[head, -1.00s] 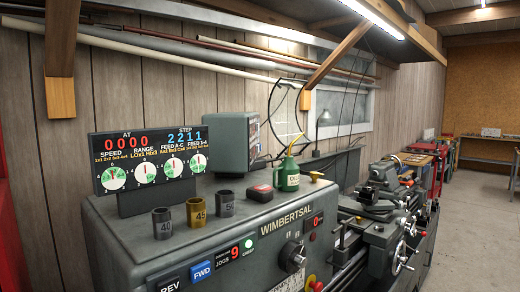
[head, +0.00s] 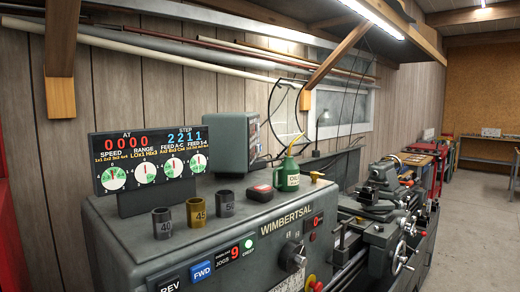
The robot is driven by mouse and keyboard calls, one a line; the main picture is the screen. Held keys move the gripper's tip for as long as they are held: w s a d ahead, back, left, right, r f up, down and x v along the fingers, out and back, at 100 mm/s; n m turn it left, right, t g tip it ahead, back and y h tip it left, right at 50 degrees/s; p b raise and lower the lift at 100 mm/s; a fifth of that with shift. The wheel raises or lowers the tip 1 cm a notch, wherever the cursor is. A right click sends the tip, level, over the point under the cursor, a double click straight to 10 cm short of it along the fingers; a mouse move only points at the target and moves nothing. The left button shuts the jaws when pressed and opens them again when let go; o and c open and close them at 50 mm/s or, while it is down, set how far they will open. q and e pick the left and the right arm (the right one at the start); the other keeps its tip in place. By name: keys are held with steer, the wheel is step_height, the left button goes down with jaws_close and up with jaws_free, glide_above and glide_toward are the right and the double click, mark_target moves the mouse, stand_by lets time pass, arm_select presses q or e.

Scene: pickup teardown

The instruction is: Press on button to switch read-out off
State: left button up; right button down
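A black read-out panel (head: 151,160) is lit on top of the grey lathe headstock at the left. It shows red digits 0000 under AT and blue digits 2211 under STEP, above several round dials. A grey box-shaped unit (head: 231,140) stands behind it with its face turned to the right; that face shows only at a steep angle, so its display and any buttons cannot be read. The headstock front has a blue FWD button (head: 202,272), a black REV button (head: 170,284) and a lit green button (head: 249,243). Neither of my grippers is in view.
Three metal sockets (head: 195,213), a small dark red-topped box (head: 259,193) and a green oil can (head: 287,175) stand on the headstock top. The lathe carriage (head: 379,205) is at the right. Pipes (head: 180,48) run along the wall; open floor (head: 470,230) lies far right.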

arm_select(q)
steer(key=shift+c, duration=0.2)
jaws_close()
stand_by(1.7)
